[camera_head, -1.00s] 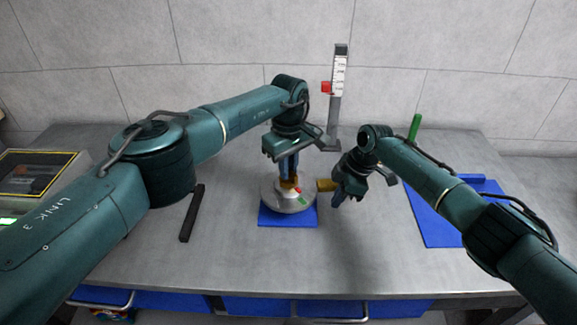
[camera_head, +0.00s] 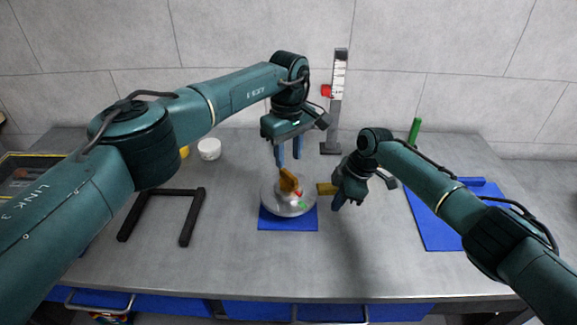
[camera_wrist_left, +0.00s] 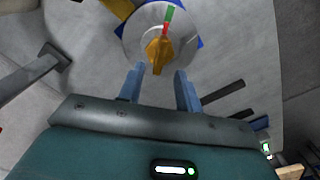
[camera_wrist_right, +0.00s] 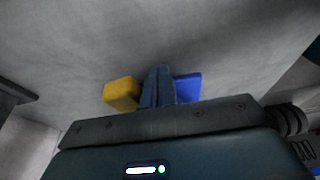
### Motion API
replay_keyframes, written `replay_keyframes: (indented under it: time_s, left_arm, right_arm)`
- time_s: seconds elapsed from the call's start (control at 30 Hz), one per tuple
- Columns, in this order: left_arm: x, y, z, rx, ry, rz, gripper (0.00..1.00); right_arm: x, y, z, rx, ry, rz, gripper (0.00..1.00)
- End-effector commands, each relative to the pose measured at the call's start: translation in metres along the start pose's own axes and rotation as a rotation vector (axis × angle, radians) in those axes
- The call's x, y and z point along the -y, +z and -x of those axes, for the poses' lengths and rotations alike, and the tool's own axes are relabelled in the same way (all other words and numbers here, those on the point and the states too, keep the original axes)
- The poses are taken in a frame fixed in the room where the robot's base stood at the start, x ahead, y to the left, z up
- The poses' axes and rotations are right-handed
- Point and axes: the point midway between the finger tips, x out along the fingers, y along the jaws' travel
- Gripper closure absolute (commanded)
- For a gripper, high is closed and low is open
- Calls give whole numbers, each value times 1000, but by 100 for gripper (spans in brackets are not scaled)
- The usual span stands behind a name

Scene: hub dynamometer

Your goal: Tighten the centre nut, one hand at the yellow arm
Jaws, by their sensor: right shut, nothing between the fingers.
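The orange-yellow centre nut (camera_head: 288,181) stands on a round grey disc (camera_head: 272,205) on a blue pad (camera_head: 288,224). Red and green marks lie on the disc beside it. My left gripper (camera_head: 288,158) is open and empty above the nut. In the left wrist view the nut (camera_wrist_left: 158,52) shows beyond the parted fingertips (camera_wrist_left: 158,78). The yellow arm (camera_head: 326,188) sticks out right of the disc. My right gripper (camera_head: 337,203) is shut and empty beside its outer end. In the right wrist view the yellow arm (camera_wrist_right: 121,94) is left of the closed fingers (camera_wrist_right: 160,82).
A grey post with a scale and red pointer (camera_head: 335,110) stands behind the disc. A black frame (camera_head: 190,215) and white cup (camera_head: 209,149) are at left. A blue mat (camera_head: 430,225) and green upright cylinder (camera_head: 414,130) are at right. The front bench is clear.

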Motion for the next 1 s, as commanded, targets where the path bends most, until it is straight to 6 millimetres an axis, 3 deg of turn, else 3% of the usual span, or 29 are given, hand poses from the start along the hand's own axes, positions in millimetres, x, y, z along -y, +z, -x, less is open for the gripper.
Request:
replay_keyframes:
  time_s: [0.1,0.3,0.77,1.0]
  left_arm:
    - [0,0,28,-1,2,1,65]
    - [0,0,58,-1,1,1,65]
    - [0,0,68,1,0,1,65]
    - [0,0,86,1,0,1,65]
  right_arm:
    - [0,0,0,0,0,0,100]
    - [0,0,0,0,0,0,100]
    - [0,0,0,0,0,0,100]
    - [2,-5,16,0,0,1,100]
